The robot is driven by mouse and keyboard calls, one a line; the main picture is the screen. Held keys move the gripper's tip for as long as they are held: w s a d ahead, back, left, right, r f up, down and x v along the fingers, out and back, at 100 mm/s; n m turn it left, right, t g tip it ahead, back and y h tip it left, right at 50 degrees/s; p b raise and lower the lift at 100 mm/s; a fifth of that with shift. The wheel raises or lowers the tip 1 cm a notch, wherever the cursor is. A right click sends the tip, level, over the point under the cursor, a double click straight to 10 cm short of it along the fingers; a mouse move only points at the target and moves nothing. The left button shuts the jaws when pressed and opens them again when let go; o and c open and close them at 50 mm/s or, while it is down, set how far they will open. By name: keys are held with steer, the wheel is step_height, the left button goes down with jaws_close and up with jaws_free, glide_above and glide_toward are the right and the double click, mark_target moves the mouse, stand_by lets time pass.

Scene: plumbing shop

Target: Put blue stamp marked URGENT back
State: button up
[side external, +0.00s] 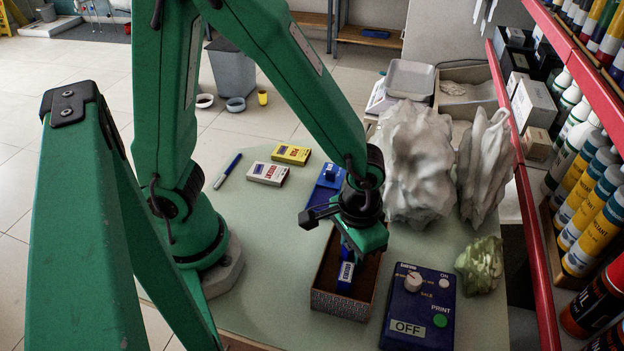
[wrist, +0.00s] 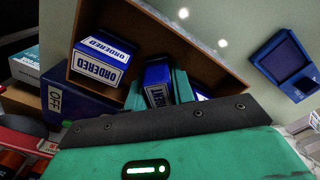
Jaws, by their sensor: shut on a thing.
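My gripper (side external: 357,243) points down over an open brown box (side external: 340,304) on the bench. It is shut on a blue stamp (wrist: 157,80), which sits between the green fingers in the wrist view. The stamp's white label is only partly visible, so I cannot read the full word. A blue block with a white label (side external: 346,272) shows inside the box, below the gripper, in the side view. Another blue stamp labelled ORDERED (wrist: 100,58) is in the box in the wrist view. I cannot tell whether the held stamp touches the box floor.
A blue control box marked OFF (side external: 418,305) stands right of the brown box. A blue pad (side external: 323,187) lies behind it, with small white (side external: 267,173) and yellow (side external: 291,154) boxes and a pen (side external: 228,171) to the left. Crumpled bags (side external: 415,160) stand behind right, near a red shelf.

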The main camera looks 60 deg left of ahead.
steer(key=shift+f, duration=0.1)
steer(key=o, duration=1)
step_height(320, 180, up, 12)
steer(key=shift+r, duration=0.15)
stand_by(0.6)
steer(key=shift+s+a+r+t, duration=0.5)
steer(key=shift+a+r+t, duration=0.65)
steer(key=shift+a, duration=1.45)
steer(key=shift+s+a+r+t, duration=0.6)
steer(key=shift+a+r, duration=0.9)
steer(key=shift+a, duration=1.1)
steer(key=shift+s+a+r+t, duration=0.4)
steer(key=shift+a+r+t, duration=0.8)
steer(key=shift+a, duration=1.4)
